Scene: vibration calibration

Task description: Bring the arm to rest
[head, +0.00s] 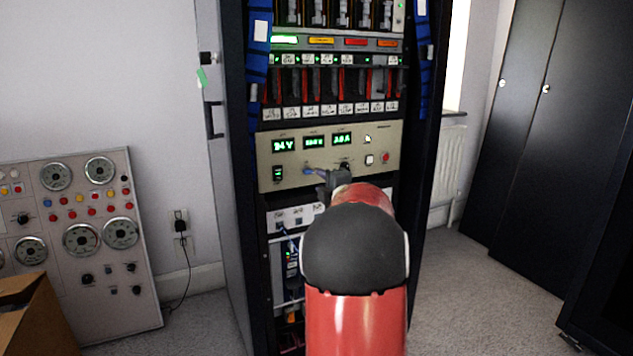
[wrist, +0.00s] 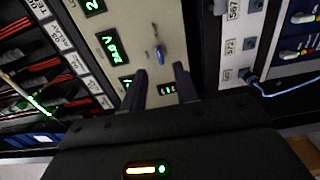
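My red and black arm (head: 355,320) reaches forward to the equipment rack, and its bulk hides part of the rack's lower right. My gripper (head: 322,178) is in front of the beige panel (head: 375,133), small and partly hidden by my arm. In the wrist view my gripper (wrist: 162,70) has its two dark fingers apart with nothing between them. A small blue-tipped lever (wrist: 158,54) on the panel shows just beyond the fingertips, between them in the picture. I see no contact with it, but cannot tell the exact gap.
Blue straps (head: 258,50) hang by the rack's upper sides. A gauge panel (head: 140,235) and cardboard box (head: 40,320) are at left. A black cabinet (head: 560,120) stands at right, with clear carpet (head: 470,290) before it.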

